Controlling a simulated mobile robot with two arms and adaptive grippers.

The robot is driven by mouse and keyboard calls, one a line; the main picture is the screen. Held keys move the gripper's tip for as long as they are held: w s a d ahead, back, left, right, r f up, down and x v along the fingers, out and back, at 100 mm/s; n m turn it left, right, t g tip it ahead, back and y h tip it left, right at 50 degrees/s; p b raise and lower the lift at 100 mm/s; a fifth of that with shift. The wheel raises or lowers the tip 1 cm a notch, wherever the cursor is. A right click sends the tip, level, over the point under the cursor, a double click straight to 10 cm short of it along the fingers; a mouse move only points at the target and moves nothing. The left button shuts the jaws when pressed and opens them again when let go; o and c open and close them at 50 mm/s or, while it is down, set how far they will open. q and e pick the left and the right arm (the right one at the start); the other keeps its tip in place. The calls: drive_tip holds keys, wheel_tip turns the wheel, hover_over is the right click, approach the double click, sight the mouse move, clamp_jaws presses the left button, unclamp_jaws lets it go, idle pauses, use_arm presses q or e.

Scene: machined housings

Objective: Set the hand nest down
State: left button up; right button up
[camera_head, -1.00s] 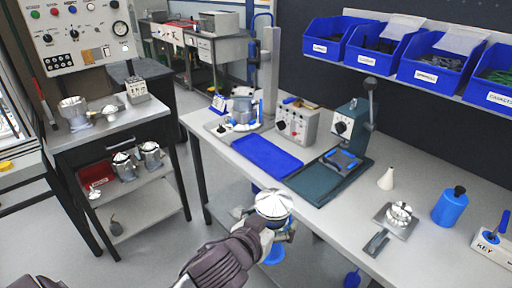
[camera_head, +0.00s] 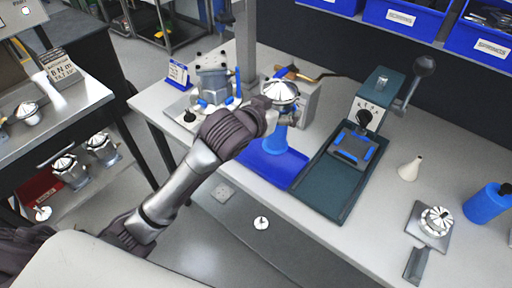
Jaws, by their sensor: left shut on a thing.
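My left gripper (camera_head: 272,112) is shut on the hand nest, whose blue flared lower part (camera_head: 275,141) shows below the fingers. A shiny silver domed metal piece (camera_head: 281,90) sits at its top, roughly upright. The nest is over the blue mat (camera_head: 262,165) on the bench; I cannot tell whether its foot touches the mat. My gripper hides part of the nest. My right gripper is not in view.
A grey control box (camera_head: 304,104) stands just behind the nest. A fixture with a metal housing (camera_head: 212,85) is to the left. A green press (camera_head: 350,150) stands to the right, with a white cone (camera_head: 410,168) beyond it. The mat's front is clear.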

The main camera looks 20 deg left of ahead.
use_arm(q)
drive_tip(key=shift+m+h, duration=0.5)
drive_tip(key=shift+h, duration=0.1)
drive_tip(key=w+d+r, duration=0.2)
drive_tip(key=r, duration=0.1)
drive_tip(key=shift+w+d+r, duration=0.15)
drive_tip(key=shift+w+d, duration=0.1)
drive_tip(key=shift+d, duration=0.1)
drive_tip(key=a+f+p, duration=0.3)
drive_tip(key=a+f, duration=0.8)
drive_tip(key=shift+w+a, duration=0.3)
drive_tip(key=shift+w, duration=0.1)
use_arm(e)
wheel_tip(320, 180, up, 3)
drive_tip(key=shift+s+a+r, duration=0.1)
use_arm(q)
drive_tip(key=o, duration=1.3)
drive_tip(key=shift+f, duration=0.15)
drive_tip(key=shift+o, duration=0.7)
drive_tip(key=shift+s, duration=0.1)
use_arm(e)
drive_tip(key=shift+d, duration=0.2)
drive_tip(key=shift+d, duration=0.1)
